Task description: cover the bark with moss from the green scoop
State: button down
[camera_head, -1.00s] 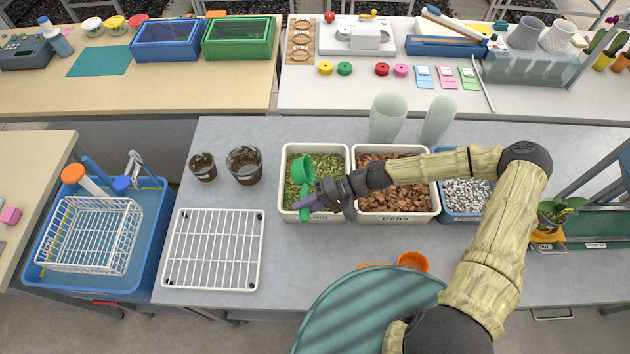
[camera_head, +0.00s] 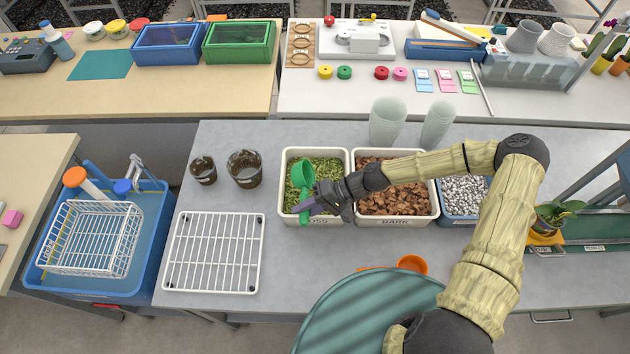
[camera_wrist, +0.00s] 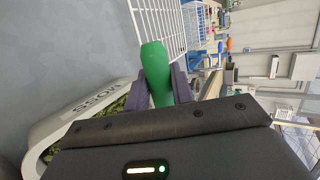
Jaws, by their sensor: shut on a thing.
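The green scoop (camera_head: 303,177) is at the moss bin (camera_head: 283,200), its bowl over the moss (camera_head: 326,170) and its handle toward the bin's front edge. My gripper (camera_head: 308,205) is shut on the scoop's handle, which also shows between the fingers in the wrist view (camera_wrist: 157,75). The inside of the scoop is too small to read. The bark (camera_head: 395,195) is in the white bin to the right, partly hidden by my arm. Two dark-stained clear pots (camera_head: 203,168) (camera_head: 244,168) stand left of the moss bin; their contents are hard to make out.
A bin of grey pebbles (camera_head: 462,195) stands right of the bark, partly behind my arm. A white wire rack (camera_head: 213,252) lies front left. Stacked clear pots (camera_head: 388,122) stand behind the bins. An orange scoop (camera_head: 412,264) lies near the front edge.

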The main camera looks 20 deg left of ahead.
jog(key=h+p, duration=0.1)
jog(key=t+h+p, duration=0.1)
jog(key=h, duration=0.1)
jog(key=shift+s+a+f+p, duration=0.1)
jog(key=shift+a+f+p, duration=0.05)
jog(key=shift+a+p, duration=0.25)
jog(key=shift+a+f+m+t+h+p, duration=0.2)
jog(key=shift+t+h+p, duration=0.1)
jog(key=shift+h, duration=0.3)
jog(key=shift+a+f+m+t+h+p, duration=0.1)
jog(key=shift+f+t+h+p, duration=0.15)
jog(key=shift+h, duration=0.35)
jog(key=shift+s+r, duration=0.1)
jog(key=shift+r, duration=0.05)
jog(key=shift+r+h+p, duration=0.15)
jog(key=shift+h+p, duration=0.3)
jog(key=shift+h, duration=0.15)
jog(key=shift+a+r+m+t+h+p, duration=0.1)
jog(key=shift+r+m+t+h+p, duration=0.2)
jog(key=shift+h, duration=0.7)
jog(key=shift+r+t+h+p, duration=0.1)
jog(key=shift+t+h+p, duration=0.25)
jog(key=shift+h, duration=0.65)
